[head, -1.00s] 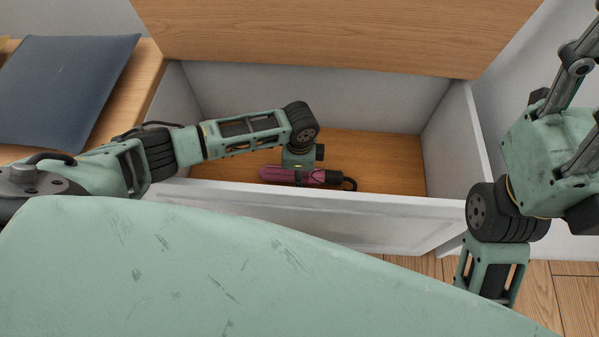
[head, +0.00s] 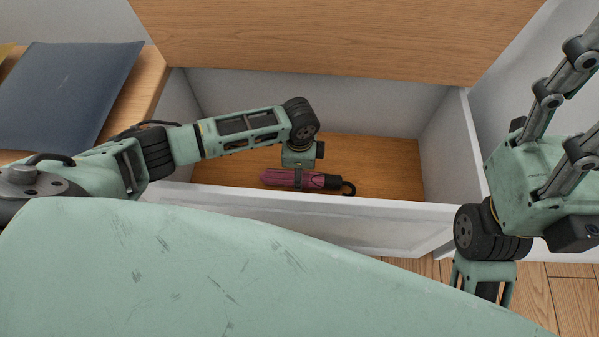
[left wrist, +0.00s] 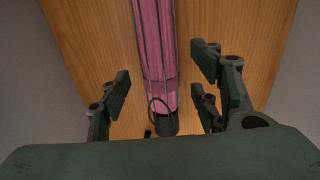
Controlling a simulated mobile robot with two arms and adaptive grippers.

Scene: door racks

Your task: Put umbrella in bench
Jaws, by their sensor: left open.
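The umbrella (head: 322,181), folded and pink-maroon with a black handle and loop, lies on the wooden floor inside the open bench (head: 390,180). It runs left to right, close to the front wall, with its handle to the right. My left gripper (head: 298,178) is over the umbrella's middle, pointing down. In the left wrist view the umbrella (left wrist: 155,45) lies between the parted fingers of my left gripper (left wrist: 160,98), with gaps on both sides. My right gripper (head: 545,165) is at the right edge; its fingertips are out of frame.
The bench's wooden lid (head: 330,40) stands raised at the back. The bench's front wall (head: 300,215) lies under my left forearm's reach. A dark blue cushion (head: 65,95) rests on the wooden seat at left. The bench floor right of the umbrella is bare.

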